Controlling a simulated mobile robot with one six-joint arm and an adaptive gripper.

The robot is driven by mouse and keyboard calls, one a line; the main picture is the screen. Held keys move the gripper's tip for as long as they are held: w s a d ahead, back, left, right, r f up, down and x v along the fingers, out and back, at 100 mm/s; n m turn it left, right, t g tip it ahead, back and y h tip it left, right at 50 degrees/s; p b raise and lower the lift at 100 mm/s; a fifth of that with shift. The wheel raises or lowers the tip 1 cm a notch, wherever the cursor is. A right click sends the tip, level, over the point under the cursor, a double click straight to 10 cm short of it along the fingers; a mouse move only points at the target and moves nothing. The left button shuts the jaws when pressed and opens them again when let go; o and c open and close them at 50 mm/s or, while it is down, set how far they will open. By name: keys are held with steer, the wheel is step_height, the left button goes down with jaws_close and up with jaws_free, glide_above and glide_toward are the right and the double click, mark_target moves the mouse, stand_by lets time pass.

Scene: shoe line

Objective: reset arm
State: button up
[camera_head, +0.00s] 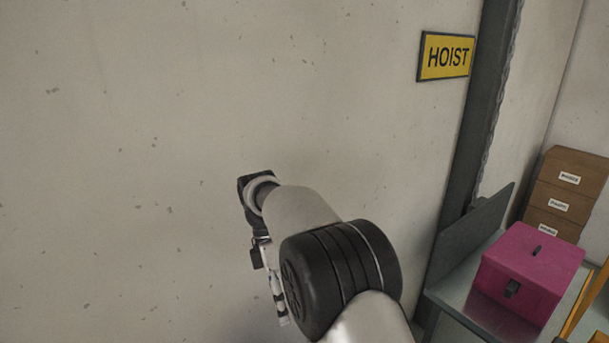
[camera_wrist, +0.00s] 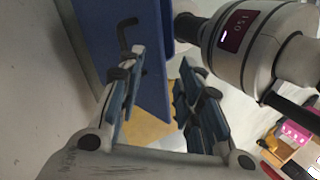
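My gripper (camera_head: 279,300) hangs beside the pale wall in the head view, partly hidden behind my arm. In the wrist view my gripper (camera_wrist: 159,62) has its two blue-padded fingers spread apart. The gap between them is empty, with a blue panel and a yellowish floor patch behind it. My arm reaches up from the bottom of the head view, its black-capped joint in front of the wall.
The speckled wall (camera_head: 130,150) fills the left and middle, with a yellow HOIST sign (camera_head: 447,57). At right, a pink box (camera_head: 527,270) stands on a grey surface (camera_head: 480,312), near stacked brown labelled boxes (camera_head: 566,193). A dark post (camera_head: 477,125) stands between.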

steer(key=s+d+r+m+t+y, duration=0.2)
steer(key=s+d+r+m+t, duration=0.2)
steer(key=s+d+r+m, duration=0.8)
steer(key=s+d+f+m+t, duration=0.1)
steer(key=s+d+m+t, duration=0.1)
steer(key=s, duration=0.4)
steer(key=s+d+f+m+t, duration=0.2)
steer(key=s+d+m+t, duration=0.1)
steer(key=s+m, duration=0.4)
steer(key=shift+s+d+y, duration=0.25)
steer(key=shift+d+y, duration=0.15)
steer(key=shift+d, duration=0.1)
steer(key=shift+f, duration=0.1)
